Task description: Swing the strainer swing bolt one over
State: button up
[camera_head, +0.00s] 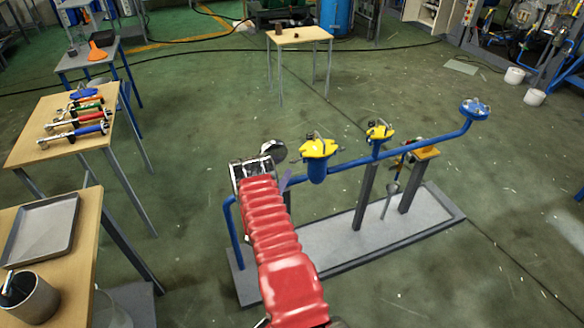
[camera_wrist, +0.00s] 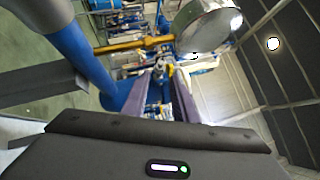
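The strainer is the blue pot with a yellow top (camera_head: 318,155) on the blue pipe line in the head view. Small metal parts stick out around its top, but I cannot make out the swing bolt among them. My gripper (camera_head: 286,181) is just left of the strainer, at the end of my red arm, with a visible gap to the blue pot. In the wrist view the two greyish fingers (camera_wrist: 163,95) stand apart with nothing clearly between them. Blue and yellow parts show beyond them, too blurred to name.
A round metal-rimmed disc (camera_wrist: 208,25) is close above the fingers in the wrist view. The blue pipe (camera_head: 345,166) runs right past a second yellow-topped fitting (camera_head: 380,131) to a blue round end (camera_head: 474,108). Grey posts (camera_head: 365,195) stand below, on a grey base (camera_head: 335,245).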

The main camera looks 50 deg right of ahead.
aim_at(296, 161)
jog(key=x, duration=0.5)
jog(key=shift+w+d, duration=0.1)
jog(key=shift+d, duration=0.25)
jog(key=shift+c, duration=0.6)
